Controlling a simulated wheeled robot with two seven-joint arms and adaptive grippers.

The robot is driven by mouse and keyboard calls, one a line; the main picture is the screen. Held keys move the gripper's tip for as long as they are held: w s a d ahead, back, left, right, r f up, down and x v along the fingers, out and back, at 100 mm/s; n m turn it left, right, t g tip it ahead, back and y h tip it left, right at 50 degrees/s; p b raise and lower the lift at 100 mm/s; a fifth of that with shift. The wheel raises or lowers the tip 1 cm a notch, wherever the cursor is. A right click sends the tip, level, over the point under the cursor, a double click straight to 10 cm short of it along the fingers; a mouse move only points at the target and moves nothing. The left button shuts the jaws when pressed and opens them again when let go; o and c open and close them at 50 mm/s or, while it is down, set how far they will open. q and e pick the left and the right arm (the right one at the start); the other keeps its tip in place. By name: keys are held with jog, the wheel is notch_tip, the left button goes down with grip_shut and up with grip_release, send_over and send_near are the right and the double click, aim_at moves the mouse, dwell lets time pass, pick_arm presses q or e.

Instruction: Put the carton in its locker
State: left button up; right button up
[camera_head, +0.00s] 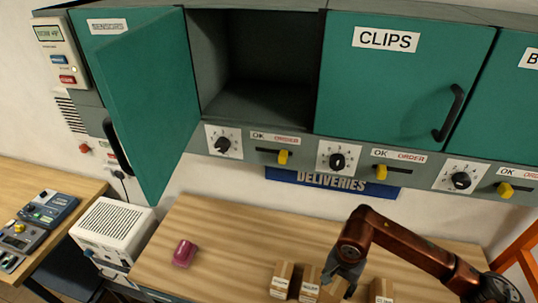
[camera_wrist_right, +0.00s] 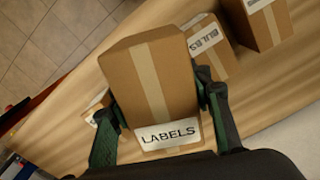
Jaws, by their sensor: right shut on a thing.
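My right gripper (camera_head: 343,275) is at the table, shut on a brown carton (camera_head: 332,292). In the right wrist view the same carton (camera_wrist_right: 155,85) sits between the two fingers (camera_wrist_right: 163,125), with a white tag reading LABELS. I cannot tell whether it touches the table. An open locker (camera_head: 262,65) shows an empty-looking, dark inside. Its green door (camera_head: 150,100) is swung out to the left, with a tag too small to read surely. The CLIPS locker (camera_head: 400,85) is shut. My left gripper is not in view.
Other cartons (camera_head: 281,280) (camera_head: 381,290) stand close on both sides; one reads BULBS (camera_wrist_right: 208,50). A dark red object (camera_head: 184,253) lies on the wooden table (camera_head: 230,235). Dials and yellow sliders (camera_head: 283,156) line the panel under the lockers. The table's middle is clear.

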jog(key=n, duration=0.2)
jog(key=w+n+b, duration=0.1)
jog(key=n, duration=0.2)
jog(key=shift+d+r, duration=0.1)
jog(key=shift+d, duration=0.05)
jog(key=shift+w+r+n+b, duration=0.2)
jog(key=shift+n+b, duration=0.2)
jog(key=shift+n, duration=0.7)
